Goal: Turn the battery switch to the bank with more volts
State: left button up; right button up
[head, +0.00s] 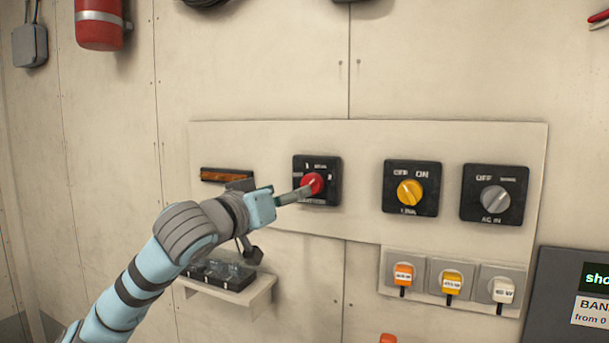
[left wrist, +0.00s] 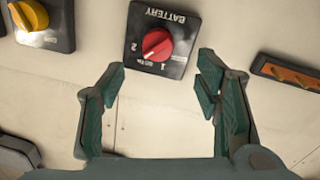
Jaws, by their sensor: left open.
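The battery switch, a black square plate (head: 329,166) with a round red knob (head: 313,183), is on the pale wall panel. In the left wrist view it appears upside down, with "BATTERY", "1" and "2" on its plate (left wrist: 183,64) and a pale mark on the red knob (left wrist: 157,44). Which position the knob points to is unclear. My left gripper (head: 300,193) is in front of the knob and overlaps its lower left in the head view. Its fingers (left wrist: 160,78) are open and empty, spread to either side below the knob. No volt reading is legible. My right gripper is not in view.
To the right are a yellow-knob switch (head: 410,193) and a grey-knob "AC IN" switch (head: 495,199). Tagged plugs (head: 452,283) sit below them. A small orange strip (head: 226,176) is left of the battery switch, above a shelf (head: 262,290). A cut-off dark sign (head: 560,290) is at right.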

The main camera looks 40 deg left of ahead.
aim_at(308, 184)
pick_arm(q)
jog(key=p+x, duration=0.1)
jog(key=x, duration=0.3)
jog(key=p+x, duration=0.2)
jog(key=x, duration=0.1)
jog(key=shift+w+r, duration=0.25)
jog(key=shift+w, duration=0.2)
jog(key=shift+w+a+f, duration=0.1)
jog(key=shift+w+f, duration=0.05)
jog(key=shift+w, duration=0.1)
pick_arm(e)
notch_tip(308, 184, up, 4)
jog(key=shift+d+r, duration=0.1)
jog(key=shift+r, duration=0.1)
pick_arm(q)
jog(key=shift+s, duration=0.1)
jog(key=shift+c, duration=0.3)
